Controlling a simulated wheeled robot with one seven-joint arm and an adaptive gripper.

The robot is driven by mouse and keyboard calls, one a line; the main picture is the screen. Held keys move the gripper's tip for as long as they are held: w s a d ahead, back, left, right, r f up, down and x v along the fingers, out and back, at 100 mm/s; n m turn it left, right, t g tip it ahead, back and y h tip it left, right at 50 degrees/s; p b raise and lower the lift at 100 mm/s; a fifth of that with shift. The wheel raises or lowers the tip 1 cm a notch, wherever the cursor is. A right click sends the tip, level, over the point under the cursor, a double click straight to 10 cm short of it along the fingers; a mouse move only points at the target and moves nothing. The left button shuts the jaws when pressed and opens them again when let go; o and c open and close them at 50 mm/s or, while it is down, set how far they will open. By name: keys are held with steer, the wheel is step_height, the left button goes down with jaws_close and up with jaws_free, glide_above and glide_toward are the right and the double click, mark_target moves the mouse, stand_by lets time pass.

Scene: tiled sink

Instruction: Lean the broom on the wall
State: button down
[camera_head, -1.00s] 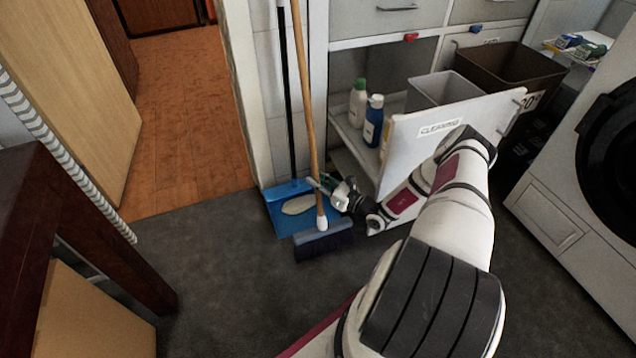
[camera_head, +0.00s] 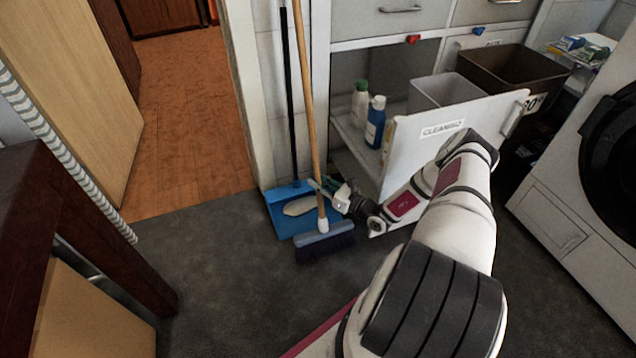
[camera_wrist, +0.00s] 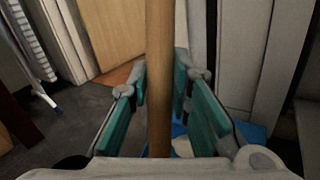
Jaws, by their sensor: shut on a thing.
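The broom (camera_head: 308,110) has a light wooden handle and a grey-blue head with dark bristles (camera_head: 325,246). It stands nearly upright, its head low at the floor and its handle rising in front of the tiled wall (camera_head: 270,95). My gripper (camera_head: 322,187) is shut on the lower part of the handle, a little above the head. In the wrist view the handle (camera_wrist: 160,60) runs between the teal finger pads of my gripper (camera_wrist: 162,95). The handle's top is out of frame, so I cannot tell whether it touches the wall.
A blue dustpan (camera_head: 284,222) with a black pole (camera_head: 288,90) stands against the wall behind the broom. An open cabinet door labelled for cleaning (camera_head: 440,130) is close to my arm. A washing machine (camera_head: 570,190) stands at right. The dark floor (camera_head: 220,270) at front left is clear.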

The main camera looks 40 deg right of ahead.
steer(key=c, duration=1.4)
jaws_free()
steer(key=shift+f, duration=0.1)
steer(key=v, duration=1.2)
steer(key=shift+s, duration=0.1)
